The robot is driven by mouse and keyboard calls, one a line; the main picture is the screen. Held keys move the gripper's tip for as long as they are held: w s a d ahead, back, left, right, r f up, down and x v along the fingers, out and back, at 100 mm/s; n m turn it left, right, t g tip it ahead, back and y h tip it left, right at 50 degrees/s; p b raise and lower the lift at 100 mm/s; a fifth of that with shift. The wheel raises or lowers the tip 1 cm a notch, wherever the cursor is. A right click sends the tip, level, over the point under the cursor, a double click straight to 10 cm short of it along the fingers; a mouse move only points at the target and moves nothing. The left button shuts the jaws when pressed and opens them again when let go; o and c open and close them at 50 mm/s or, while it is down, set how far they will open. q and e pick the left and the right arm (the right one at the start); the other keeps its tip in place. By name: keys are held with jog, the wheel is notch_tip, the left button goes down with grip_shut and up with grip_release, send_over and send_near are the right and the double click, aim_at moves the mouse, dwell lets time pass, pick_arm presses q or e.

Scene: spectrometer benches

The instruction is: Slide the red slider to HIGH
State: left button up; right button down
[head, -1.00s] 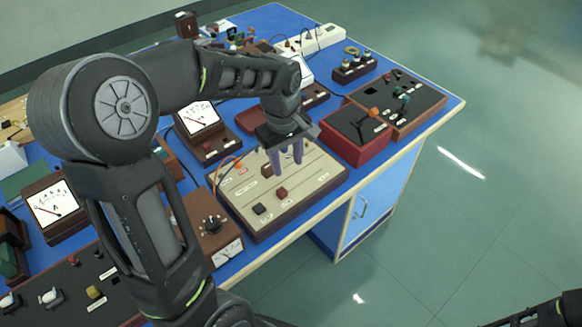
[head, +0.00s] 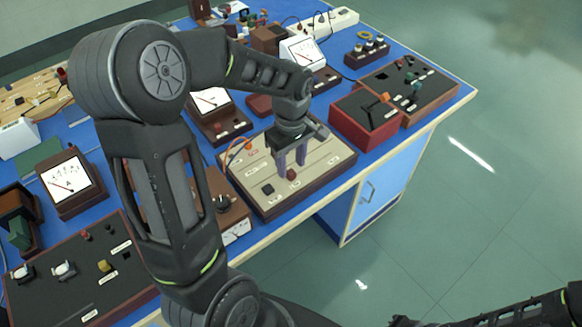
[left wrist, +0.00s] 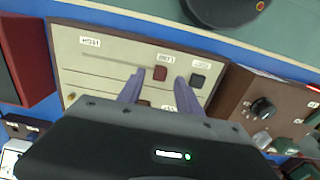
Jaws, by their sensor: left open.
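The red slider (head: 291,174) is a small dark red knob on a beige panel (head: 245,165) with a brown frame. It also shows in the left wrist view (left wrist: 160,73), at one end of a thin slot. A label that seems to read HIGH (left wrist: 89,42) is by the slot's far end. My left gripper (head: 291,168) points down over the panel. Its two purple fingers are open, one on each side of the red slider; I cannot tell whether they touch it. My right gripper is not seen; only part of my right arm shows at the bottom right.
A black knob (head: 268,189) sits close beside the red slider. A red box with a lever (head: 365,125) stands right of the panel, and a brown box with a round dial (head: 228,215) left of it. The blue table's edge is just in front.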

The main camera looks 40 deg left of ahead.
aim_at(291, 175)
pick_arm(q)
jog(key=shift+f, duration=1.45)
jog(key=shift+c, duration=0.5)
grip_shut()
